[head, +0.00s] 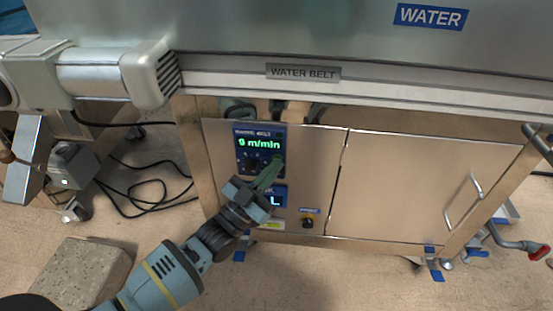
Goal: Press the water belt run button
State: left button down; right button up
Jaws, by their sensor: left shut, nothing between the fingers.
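The water belt control panel (243,143) is a dark blue plate on the steel cabinet, under the WATER BELT label (303,72). Its green display (259,143) reads 0 m/min. Small round controls (252,164) show below the display. My left gripper (276,161) is shut and empty, with its green fingertips at the lower right of this panel. The fingers cover part of the panel, so the run button cannot be made out, and I cannot tell whether the tips touch. My right gripper is not in view.
A closed cabinet door (415,190) is to the right. Black cables (150,190) and a speckled block (80,275) lie on the floor at left.

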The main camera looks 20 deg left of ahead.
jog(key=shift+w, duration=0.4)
pick_arm(q)
jog(key=shift+s+d+p, duration=0.15)
jog(key=shift+s+p, duration=0.25)
jog(key=shift+s, duration=0.05)
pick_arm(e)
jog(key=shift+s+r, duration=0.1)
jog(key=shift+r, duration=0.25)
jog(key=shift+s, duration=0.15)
